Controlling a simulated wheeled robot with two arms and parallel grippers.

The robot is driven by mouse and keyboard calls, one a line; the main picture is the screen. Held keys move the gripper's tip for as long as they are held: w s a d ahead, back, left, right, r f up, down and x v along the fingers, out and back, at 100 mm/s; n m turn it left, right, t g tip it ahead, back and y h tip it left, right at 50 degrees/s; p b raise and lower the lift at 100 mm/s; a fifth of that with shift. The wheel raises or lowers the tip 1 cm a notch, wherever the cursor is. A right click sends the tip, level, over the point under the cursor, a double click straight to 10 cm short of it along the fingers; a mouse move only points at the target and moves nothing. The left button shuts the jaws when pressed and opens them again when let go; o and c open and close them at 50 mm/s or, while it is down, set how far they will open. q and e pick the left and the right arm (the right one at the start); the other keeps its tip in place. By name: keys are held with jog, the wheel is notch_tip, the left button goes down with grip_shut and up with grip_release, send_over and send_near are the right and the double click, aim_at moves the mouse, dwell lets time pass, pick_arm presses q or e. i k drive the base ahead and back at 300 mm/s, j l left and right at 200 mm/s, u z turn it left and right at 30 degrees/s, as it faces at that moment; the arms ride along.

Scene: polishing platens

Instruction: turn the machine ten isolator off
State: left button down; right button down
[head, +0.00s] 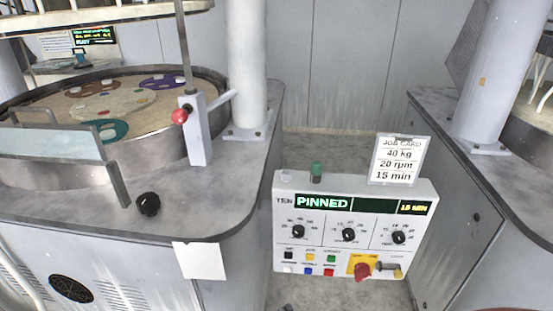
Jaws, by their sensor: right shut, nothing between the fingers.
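The machine ten control box (288,233) is pale, is marked TEN and stands between two grey machine housings. Its green display (322,201) reads PINNED. The isolator is a red rotary handle (362,271) on a yellow plate (353,260) at the box's lower right; its exact angle is hard to read. Only a small dark tip of what appears to be my right gripper (288,307) shows at the bottom edge, left of and below the isolator and apart from it. It is shut and empty. My left gripper is not in view.
A lever (396,273) sits right beside the isolator. Three black dials (348,235) and several coloured buttons (309,257) share the panel. A job card (398,160) stands on top. A round polishing platen (100,105) is at left. The right housing (470,215) stands close beside the box.

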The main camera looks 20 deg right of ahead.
aim_at(362, 271)
jog(key=z, duration=1.25)
